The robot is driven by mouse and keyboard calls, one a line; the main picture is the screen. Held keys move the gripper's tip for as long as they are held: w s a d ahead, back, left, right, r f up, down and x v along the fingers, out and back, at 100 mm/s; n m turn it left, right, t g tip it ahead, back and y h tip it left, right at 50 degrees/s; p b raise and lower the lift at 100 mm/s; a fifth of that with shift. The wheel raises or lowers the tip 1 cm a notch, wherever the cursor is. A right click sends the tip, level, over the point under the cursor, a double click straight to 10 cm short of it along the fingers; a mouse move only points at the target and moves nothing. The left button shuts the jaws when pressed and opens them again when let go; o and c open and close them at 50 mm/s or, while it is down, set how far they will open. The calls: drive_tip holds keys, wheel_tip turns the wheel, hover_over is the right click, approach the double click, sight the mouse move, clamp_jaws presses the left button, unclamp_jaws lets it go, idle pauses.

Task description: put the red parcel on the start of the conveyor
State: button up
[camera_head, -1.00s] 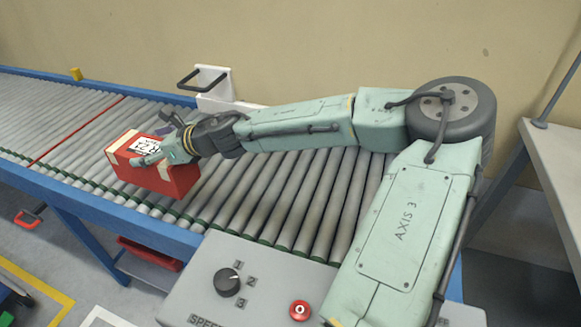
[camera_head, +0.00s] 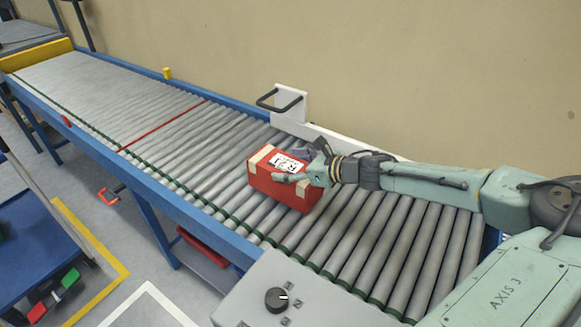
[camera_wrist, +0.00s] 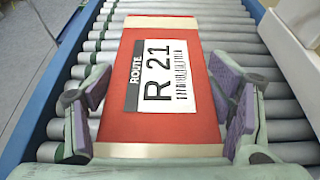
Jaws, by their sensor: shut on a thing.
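The red parcel (camera_head: 262,179) has tan tape bands and a white label reading R 21. It is over the near part of the roller conveyor (camera_head: 385,255), on the near side of the red cross line. It sits on or just above the rollers; I cannot tell which. My gripper (camera_head: 297,164) is shut on the parcel from its right end. In the wrist view the parcel (camera_wrist: 120,125) lies between the two purple-padded fingers of my gripper (camera_wrist: 160,95), label facing up. The parcel's underside is hidden.
A red line (camera_head: 165,125) crosses the rollers farther left. A white bracket with a dark handle (camera_head: 290,100) stands at the back rail. A grey control panel (camera_head: 262,290) is at the front. A yellow stop (camera_head: 38,53) closes the far end. The visible rollers beyond the parcel are clear.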

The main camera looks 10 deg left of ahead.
drive_tip(key=shift+f, duration=0.9)
drive_tip(key=shift+f, duration=0.2)
drive_tip(key=o, duration=2)
drive_tip(key=shift+c, duration=0.2)
drive_tip(key=shift+r+p, duration=0.3)
drive_tip(key=shift+p, duration=0.05)
drive_tip(key=b+v, duration=0.4)
drive_tip(key=v, duration=0.7)
drive_tip(key=shift+s+d+b, duration=0.2)
drive_tip(key=shift+d+b, duration=0.1)
drive_tip(key=shift+d, duration=0.05)
